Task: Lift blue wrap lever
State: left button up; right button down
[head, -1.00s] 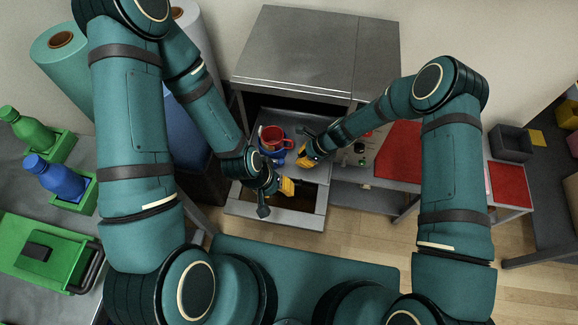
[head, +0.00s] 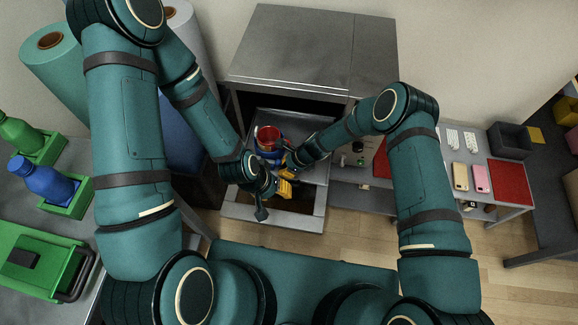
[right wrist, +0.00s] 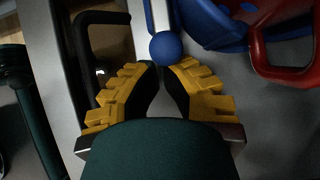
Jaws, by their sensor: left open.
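A red mug (head: 268,136) sits in a blue wrap (head: 268,153) on the grey press bench. In the right wrist view the blue wrap (right wrist: 215,25) and the red mug's handle (right wrist: 285,65) show at upper right. The lever's blue ball knob (right wrist: 166,47) sits on a white stem, right at the fingertips of my right gripper (right wrist: 160,70). Its yellow fingers are close together at the tips; whether they grip the knob is unclear. In the head view my right gripper (head: 289,169) is beside the wrap. My left gripper (head: 286,188) is open, just below it.
A black handle (right wrist: 100,30) stands left of my right fingers. A control panel with knobs (head: 358,150) is to the right. A red mat (head: 508,183), a pink phone (head: 481,179) and a dark bin (head: 510,140) lie further right. Blue and green bottles stand at left.

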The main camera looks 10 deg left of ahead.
jog(key=shift+r+h+p, duration=0.45)
jog(key=shift+r+h, duration=0.05)
dwell(0.6)
jog(key=shift+a+r+h+p, duration=0.1)
jog(key=shift+r+h+p, duration=0.25)
jog(key=shift+r+h, duration=0.25)
jog(key=shift+a+r+h, duration=0.1)
jog(key=shift+r+h, duration=0.65)
jog(key=shift+h, duration=0.35)
jog(key=shift+a+r+p, duration=0.15)
jog(key=shift+r+p, duration=0.15)
jog(key=shift+r, duration=0.45)
jog(key=shift+a+r, duration=0.45)
jog(key=shift+r, duration=0.55)
jog(key=shift+r+p, duration=0.4)
jog(key=shift+r, duration=0.25)
